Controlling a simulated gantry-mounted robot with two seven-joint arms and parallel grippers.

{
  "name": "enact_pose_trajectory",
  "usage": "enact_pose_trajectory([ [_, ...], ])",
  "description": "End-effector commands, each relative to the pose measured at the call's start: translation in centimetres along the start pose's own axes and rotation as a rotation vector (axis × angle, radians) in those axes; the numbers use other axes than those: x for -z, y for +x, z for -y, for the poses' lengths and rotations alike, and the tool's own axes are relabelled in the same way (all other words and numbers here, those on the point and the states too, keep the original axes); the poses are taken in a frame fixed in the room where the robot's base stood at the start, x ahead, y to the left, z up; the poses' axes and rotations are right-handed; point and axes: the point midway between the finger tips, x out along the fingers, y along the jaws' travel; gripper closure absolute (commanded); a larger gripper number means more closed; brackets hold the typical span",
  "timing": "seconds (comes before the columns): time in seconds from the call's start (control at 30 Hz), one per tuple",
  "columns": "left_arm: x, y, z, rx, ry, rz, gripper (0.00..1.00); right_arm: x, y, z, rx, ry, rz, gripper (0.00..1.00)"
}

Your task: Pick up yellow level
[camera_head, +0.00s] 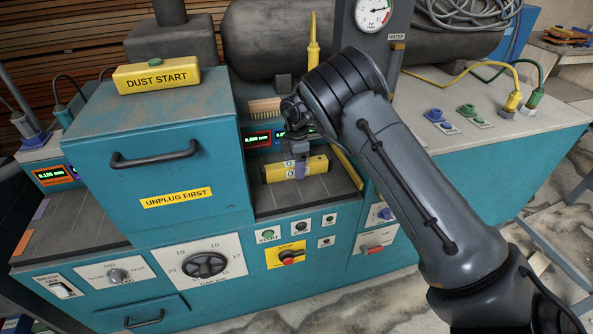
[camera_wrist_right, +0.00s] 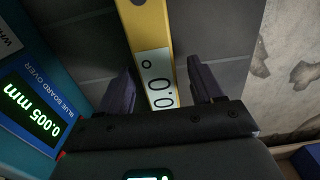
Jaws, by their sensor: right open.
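The yellow level (camera_head: 318,163) lies flat on the dark grey bed of the teal machine, in the recess right of the tall teal housing. It has a light panel reading 0.0. In the right wrist view the level (camera_wrist_right: 148,25) runs from the top edge down between the fingers. My right gripper (camera_head: 298,168) is over the middle of the level. In the wrist view my right gripper (camera_wrist_right: 161,80) is open, one dark finger on each side of the level, with gaps. I cannot tell how far down the fingertips reach. My left gripper is not in view.
The teal housing (camera_head: 180,180) with its black handle stands left of the recess. A yellow strip (camera_head: 346,168) lies along the recess's right side. Buttons and a stop switch (camera_head: 290,256) are in front.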

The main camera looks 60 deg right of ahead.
Motion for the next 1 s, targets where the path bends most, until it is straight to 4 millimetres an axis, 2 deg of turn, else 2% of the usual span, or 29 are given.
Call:
enact_pose_trajectory([
  [0.07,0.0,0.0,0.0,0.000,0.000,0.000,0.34,0.0,-0.1,0.0,0.000,0.000,0.000,0.36],
  [0.47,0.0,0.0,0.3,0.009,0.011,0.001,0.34,0.0,-0.1,0.0,0.000,0.000,0.000,0.97],
  [0.77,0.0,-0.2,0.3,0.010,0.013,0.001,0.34,0.0,-0.5,0.0,-0.001,0.000,-0.001,0.98],
  [0.87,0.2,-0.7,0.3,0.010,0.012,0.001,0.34,0.1,-1.5,-0.1,-0.002,-0.001,-0.001,0.98],
  [1.0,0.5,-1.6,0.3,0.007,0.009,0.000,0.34,0.1,-3.8,-0.1,-0.003,-0.001,-0.002,0.98],
])
